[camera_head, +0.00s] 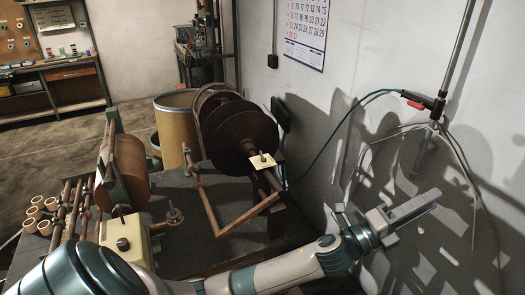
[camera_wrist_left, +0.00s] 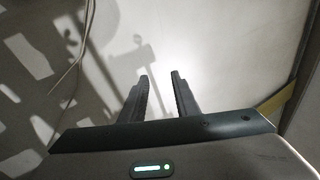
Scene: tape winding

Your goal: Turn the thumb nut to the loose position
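A dark, knob-like part that may be the thumb nut (camera_head: 262,158) sits at the hub of the big brown reel (camera_head: 238,135), beside a small cream plate (camera_head: 291,163). I cannot tell what position it is turned to. Another small round knob (camera_head: 174,214) stands on the machine's front, near the yellow box. My left gripper (camera_head: 415,209) is to the right of the machine, near the white wall and well away from the reel hub. In the left wrist view its two fingers (camera_wrist_left: 160,85) stand apart with nothing between them. My right gripper is not seen.
The winding machine stands on a dark table (camera_head: 180,255) with a brown roller (camera_head: 130,170) and a yellow box (camera_head: 126,236). Several cardboard cores (camera_head: 40,215) lie at left. A hanging tool with a cable (camera_head: 428,103) is by the wall. A drum (camera_head: 172,125) stands behind.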

